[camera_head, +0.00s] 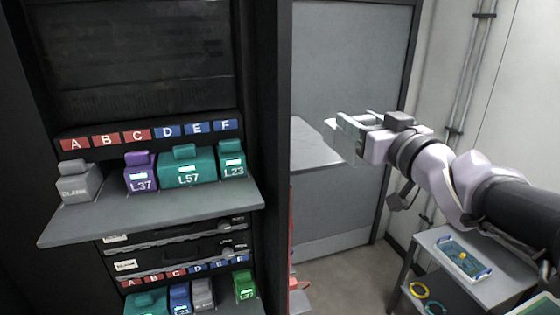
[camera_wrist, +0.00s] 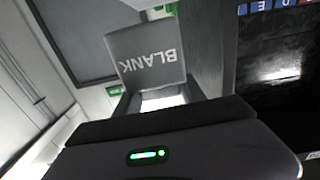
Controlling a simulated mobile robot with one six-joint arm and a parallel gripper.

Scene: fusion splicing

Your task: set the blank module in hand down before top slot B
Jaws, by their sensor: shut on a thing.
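My gripper (camera_head: 345,133) is held out in the air right of the rack, apart from the shelf. It is shut on a grey blank module (camera_wrist: 148,55), whose BLANK lettering shows upside down in the wrist view. In the head view the fingers largely hide the held module. The red label of top slot B (camera_head: 106,141) is on the rack's top row. The shelf (camera_head: 105,222) before B is bare. Another grey blank module (camera_head: 77,185) stands before A, left of that gap, and the purple L37 module (camera_head: 141,176) stands before C, right of it.
A wide teal L57 module (camera_head: 188,170) stands before D and E, and a teal L23 module (camera_head: 232,163) before F. A lower row holds several modules. A dark rack post (camera_head: 265,120) stands between my gripper and the shelf. A small cart (camera_head: 440,235) is at lower right.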

